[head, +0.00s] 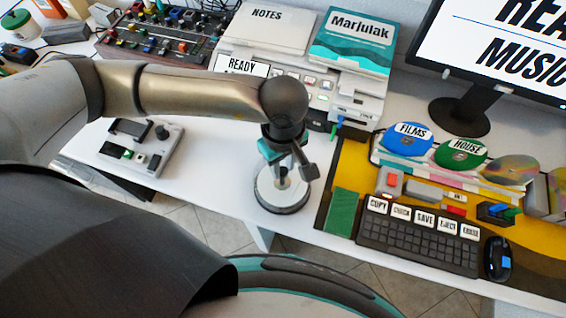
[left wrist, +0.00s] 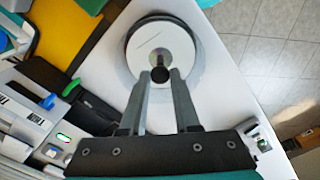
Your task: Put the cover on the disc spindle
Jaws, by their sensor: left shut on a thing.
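The disc spindle (head: 284,207) is a round, dark-rimmed stand near the table's front edge, left of the keyboard. My left gripper (head: 284,175) points down right above its middle. In the left wrist view, the two fingers (left wrist: 160,76) are close together around a small dark knob (left wrist: 158,71). The knob appears to belong to a clear round cover (left wrist: 133,50) over the spindle, centred on it. The cover's lower rim is hard to make out, so I cannot tell whether it rests on the base. My right gripper is not in view.
A keyboard (head: 418,240) and mouse (head: 496,259) lie to the right on a yellow mat. Labelled discs (head: 406,140) stand behind them. A small control box (head: 141,147) sits left, a mixer (head: 160,45) and printer-like machine (head: 318,98) at the back. White tabletop around the spindle is clear.

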